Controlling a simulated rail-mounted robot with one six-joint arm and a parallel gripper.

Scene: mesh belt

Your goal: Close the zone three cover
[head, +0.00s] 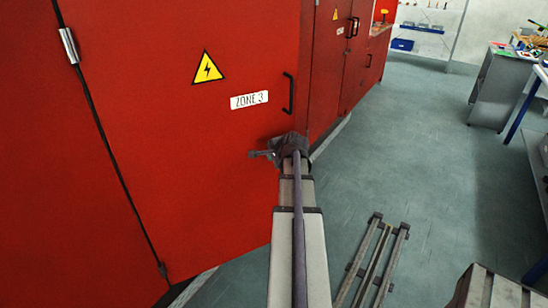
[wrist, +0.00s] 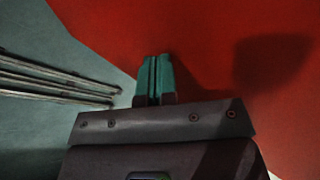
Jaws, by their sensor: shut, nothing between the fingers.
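The zone three cover (head: 160,130) is a large red door with a "ZONE 3" label (head: 249,100), a yellow warning sign and a black handle (head: 288,94) near its right edge. It is hinged on the left. Its lower edge angles out over the floor, away from the base strip, so it stands ajar. My gripper (head: 256,154) is below the handle, in front of the lower right part of the door. In the wrist view its teal fingers (wrist: 153,78) are together and empty, with the red surface beyond. I cannot tell whether they touch it.
More red cabinets (head: 330,50) continue behind the door. A slatted metal rack (head: 374,262) lies on the floor to the right, and a crate (head: 490,288) stands at the lower right. Grey-blue floor (head: 420,160) is open between the cabinets and the benches at right.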

